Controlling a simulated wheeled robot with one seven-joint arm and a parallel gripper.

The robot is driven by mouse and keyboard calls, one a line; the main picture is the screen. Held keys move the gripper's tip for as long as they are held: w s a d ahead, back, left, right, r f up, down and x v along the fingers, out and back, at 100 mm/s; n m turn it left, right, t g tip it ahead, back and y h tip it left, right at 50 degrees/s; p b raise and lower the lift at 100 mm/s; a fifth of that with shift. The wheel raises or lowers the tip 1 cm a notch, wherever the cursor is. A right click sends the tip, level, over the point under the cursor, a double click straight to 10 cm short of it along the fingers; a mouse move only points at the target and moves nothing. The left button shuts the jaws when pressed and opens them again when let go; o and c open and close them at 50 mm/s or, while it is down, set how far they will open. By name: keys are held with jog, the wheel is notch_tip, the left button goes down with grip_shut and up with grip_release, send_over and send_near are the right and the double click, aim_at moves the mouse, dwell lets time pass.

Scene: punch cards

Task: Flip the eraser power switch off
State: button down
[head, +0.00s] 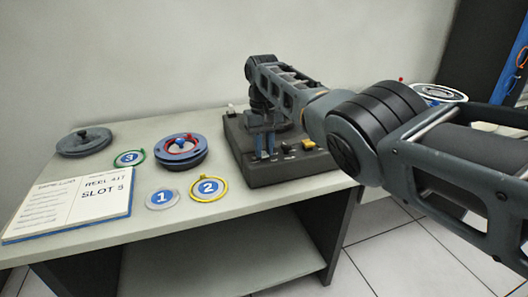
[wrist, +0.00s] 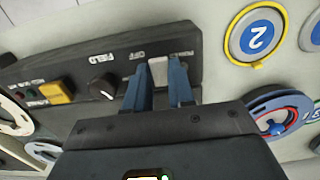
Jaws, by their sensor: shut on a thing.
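The eraser (head: 285,173) is a dark grey box at the right end of the table. It has a yellow button (wrist: 57,91), a black FIELD knob (wrist: 102,87) and several labels. A light grey switch (wrist: 158,73) stands on its panel near the OFF and POWER labels in the wrist view. My gripper (head: 266,152) points down onto the panel. In the wrist view its blue fingers (wrist: 159,84) are on both sides of the switch, shut on it. The fingers hide the switch in the head view. I cannot tell which way it is set.
A blue reel with a red part (head: 181,150) and a grey reel (head: 84,142) lie left of the eraser. Discs 1 (head: 162,199), 2 (head: 208,189) and 3 (head: 129,158) lie nearby. The front right tabletop is clear.

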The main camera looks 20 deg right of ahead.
aim_at(264, 154)
jog(key=c, duration=1)
grip_release()
jog(key=shift+o, duration=0.2)
notch_tip(264, 154, up, 8)
jog(key=shift+w, duration=0.15)
jog(key=shift+f, duration=0.15)
